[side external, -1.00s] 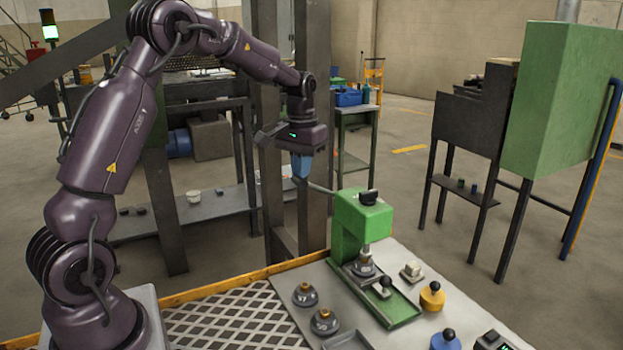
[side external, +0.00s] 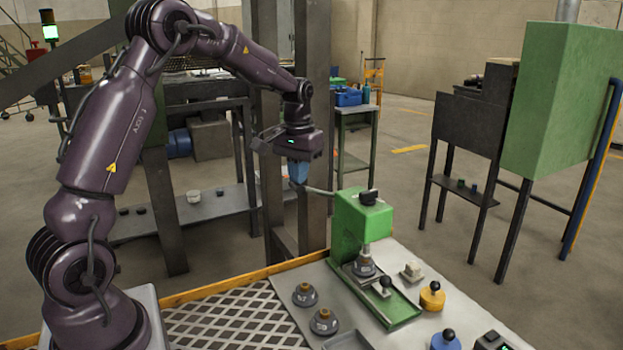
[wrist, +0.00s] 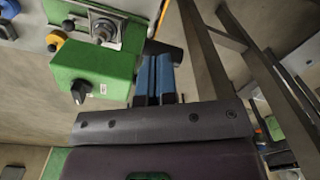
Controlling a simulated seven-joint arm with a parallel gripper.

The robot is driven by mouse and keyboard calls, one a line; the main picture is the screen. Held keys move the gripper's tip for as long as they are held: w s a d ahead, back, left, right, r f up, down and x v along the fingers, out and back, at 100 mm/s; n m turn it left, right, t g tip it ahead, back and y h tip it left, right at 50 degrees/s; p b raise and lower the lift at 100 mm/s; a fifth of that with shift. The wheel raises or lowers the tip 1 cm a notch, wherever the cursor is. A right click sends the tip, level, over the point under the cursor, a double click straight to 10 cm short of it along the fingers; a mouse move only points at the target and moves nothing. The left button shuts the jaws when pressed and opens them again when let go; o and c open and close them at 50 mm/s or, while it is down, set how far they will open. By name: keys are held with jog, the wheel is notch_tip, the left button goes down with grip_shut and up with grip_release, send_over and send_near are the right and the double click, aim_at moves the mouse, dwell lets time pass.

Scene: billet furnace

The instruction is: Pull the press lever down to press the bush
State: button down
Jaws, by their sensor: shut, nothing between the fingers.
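The green press (side external: 361,222) stands on the workbench, with a black knob on its top. Its lever (side external: 320,190) is a thin grey rod sticking out to the left from the press's upper part. My gripper (side external: 299,180) is shut, with blue fingers pointing down at the lever's outer end. I cannot tell whether the fingers touch the lever. Under the press ram sits a grey fixture (side external: 365,267) that holds the bush; the bush itself is too small to make out. In the wrist view the press (wrist: 95,75) is left of my shut blue fingers (wrist: 154,80), which hide most of the lever.
A yellow knobbed piece (side external: 432,296) and a blue one (side external: 445,340) stand to the right. A steel post (side external: 313,130) rises close behind my gripper.

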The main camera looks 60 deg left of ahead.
jog(key=shift+s+f, duration=0.2)
jog(key=shift+f, duration=0.1)
jog(key=shift+s+f, duration=0.1)
jog(key=shift+f, duration=0.1)
dwell(0.3)
jog(key=shift+s+f, duration=0.15)
jog(key=shift+f, duration=0.25)
jog(key=shift+s+d+f, duration=0.1)
jog(key=shift+s+f, duration=0.15)
jog(key=shift+f, duration=0.7)
dwell(1.3)
jog(key=shift+r, duration=3.35)
jog(key=shift+r, duration=2.5)
jog(key=shift+w, duration=0.1)
